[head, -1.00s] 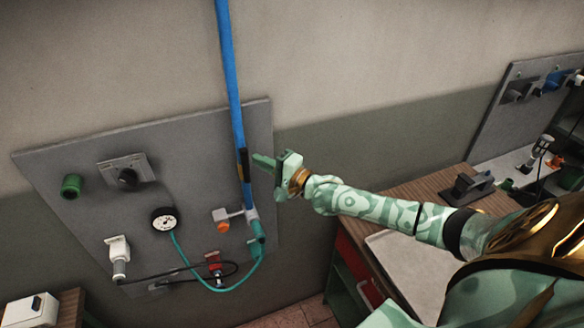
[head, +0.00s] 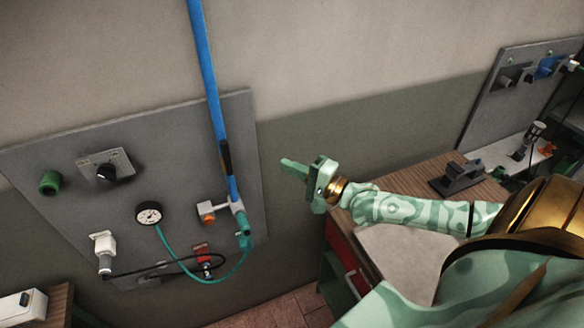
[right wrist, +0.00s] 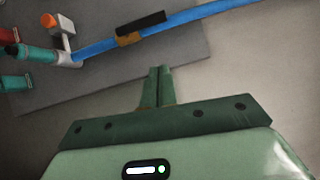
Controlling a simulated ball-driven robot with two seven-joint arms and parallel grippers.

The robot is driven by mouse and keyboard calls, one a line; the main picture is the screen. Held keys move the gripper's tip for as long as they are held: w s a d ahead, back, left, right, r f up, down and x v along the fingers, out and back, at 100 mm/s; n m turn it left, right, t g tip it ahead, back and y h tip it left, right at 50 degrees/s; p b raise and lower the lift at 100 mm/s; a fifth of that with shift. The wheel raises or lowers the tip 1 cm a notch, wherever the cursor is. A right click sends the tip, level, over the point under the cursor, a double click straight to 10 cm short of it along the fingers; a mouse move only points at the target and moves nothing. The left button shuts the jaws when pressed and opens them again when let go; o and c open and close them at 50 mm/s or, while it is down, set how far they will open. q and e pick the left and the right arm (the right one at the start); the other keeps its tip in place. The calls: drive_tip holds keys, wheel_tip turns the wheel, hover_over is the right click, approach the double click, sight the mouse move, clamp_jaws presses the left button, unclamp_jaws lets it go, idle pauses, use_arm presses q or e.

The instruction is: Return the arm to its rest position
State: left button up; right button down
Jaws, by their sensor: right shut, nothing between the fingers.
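My right gripper (head: 290,166) is pale green and shut, with nothing between its fingers. In the head view it is in the air to the right of the grey wall panel (head: 240,130), apart from it. In the right wrist view its closed fingers (right wrist: 160,86) point toward the panel's edge, with the blue pipe beyond. My right arm (head: 410,208) reaches in from the right over the wooden bench. My left gripper is not in view.
The panel carries a blue pipe (head: 207,70), an orange-knobbed valve (head: 207,209), a gauge (head: 149,213), a black knob (head: 106,172) and a teal hose (head: 190,274). A wooden bench (head: 400,190) with a dark fixture (head: 461,179) stands at right. Bare wall lies between.

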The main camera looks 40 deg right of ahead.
idle(0.4)
drive_tip(key=s+d+f+n+g+h+b, duration=0.1)
drive_tip(key=s+f+n+g+h+b, duration=0.2)
drive_tip(key=f, duration=1.2)
drive_tip(key=s+d+f+n+g+h+b, duration=0.1)
drive_tip(key=s+f+n+g+b, duration=0.3)
drive_tip(key=f, duration=1.1)
drive_tip(key=s+d+f+n+h+b, duration=0.2)
drive_tip(key=s+f+b, duration=0.3)
drive_tip(key=f, duration=0.9)
drive_tip(key=s+a+f+n+g+b, duration=0.2)
drive_tip(key=s+f+b, duration=0.2)
drive_tip(key=s+f, duration=0.4)
drive_tip(key=s+a+f+n+g+b, duration=0.25)
drive_tip(key=s+f, duration=0.35)
drive_tip(key=f, duration=0.4)
drive_tip(key=s+a+f+n+g+b, duration=0.2)
drive_tip(key=s+a+f, duration=0.2)
drive_tip(key=s, duration=0.4)
drive_tip(key=s+a+f+n+g+b, duration=0.3)
drive_tip(key=s+f, duration=0.3)
drive_tip(key=s, duration=0.3)
drive_tip(key=shift+s+a, duration=0.15)
drive_tip(key=shift+a, duration=0.25)
